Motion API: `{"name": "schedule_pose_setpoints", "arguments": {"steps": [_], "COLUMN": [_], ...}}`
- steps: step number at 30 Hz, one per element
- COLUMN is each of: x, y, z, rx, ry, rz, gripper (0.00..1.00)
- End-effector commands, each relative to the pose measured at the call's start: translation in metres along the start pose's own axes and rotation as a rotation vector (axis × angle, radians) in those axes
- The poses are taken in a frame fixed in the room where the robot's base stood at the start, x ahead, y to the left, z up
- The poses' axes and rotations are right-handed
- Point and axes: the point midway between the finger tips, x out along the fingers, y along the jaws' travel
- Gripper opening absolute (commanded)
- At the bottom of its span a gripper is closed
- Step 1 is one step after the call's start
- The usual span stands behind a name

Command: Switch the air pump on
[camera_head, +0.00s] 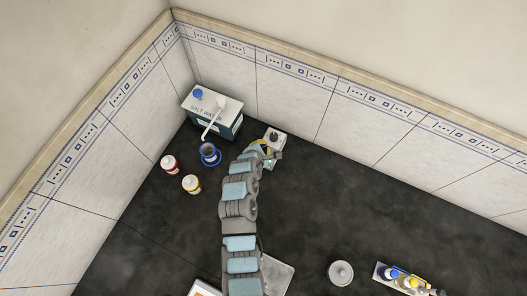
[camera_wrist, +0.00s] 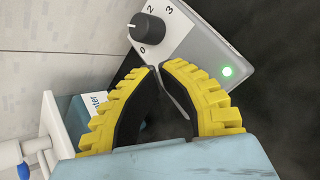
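The air pump is a pale grey box (camera_head: 277,149) with a dark knob, beside the blue-green box near the wall corner. In the wrist view its panel (camera_wrist: 193,45) shows a black knob (camera_wrist: 147,28) with the marks 0, 2 and 3 around it. The knob's white pointer line points left, away from the 0. A round green light (camera_wrist: 227,71) on the panel glows. My gripper (camera_wrist: 159,67) has its yellow fingertips close together just below the knob, with nothing held between them. I cannot tell whether they touch the panel.
A box labelled as salt water (camera_head: 228,124) stands left of the pump. A round lidded thing (camera_head: 341,272) sits at lower right. The dark bench right of the pump is clear.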

Motion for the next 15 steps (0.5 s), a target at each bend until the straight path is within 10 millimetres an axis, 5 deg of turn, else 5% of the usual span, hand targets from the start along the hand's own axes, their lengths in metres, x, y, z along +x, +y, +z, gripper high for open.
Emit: {"name": "schedule_pose_setpoints", "arguments": {"steps": [15], "x": [-0.013], "y": [0.01], "z": [0.008], "rx": [0.001], "ry": [0.002], "rz": [0.001], "gripper": [0.0]}}
